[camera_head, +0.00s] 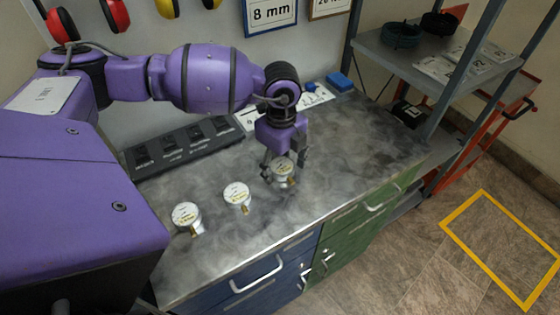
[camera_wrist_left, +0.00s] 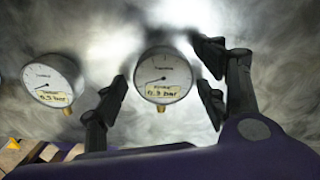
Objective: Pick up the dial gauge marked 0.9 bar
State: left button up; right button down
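Three round white dial gauges with brass stems are on the grey worktop. One gauge (camera_head: 284,174) is at the right of the row, under my left gripper (camera_head: 284,165). In the left wrist view this gauge (camera_wrist_left: 163,74) sits between the spread fingers, with a small gap on each side. Its yellow label seems to read 0.9 bar, though the print is blurred. A second gauge (camera_head: 237,195) is to its left and also shows in the left wrist view (camera_wrist_left: 53,82); its label is hard to read. A third gauge (camera_head: 187,216) is furthest left. My right gripper is out of view.
A dark tray with slots (camera_head: 185,145) runs along the back of the worktop (camera_head: 345,165). A blue block (camera_head: 340,81) is at the far back corner. A metal shelf rack (camera_head: 430,65) stands to the right. The worktop right of the gauges is clear.

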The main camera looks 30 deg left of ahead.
pick_arm(q)
jog(key=c, duration=1.1)
jog(key=shift+c, duration=0.8)
jog(key=shift+r, duration=0.15)
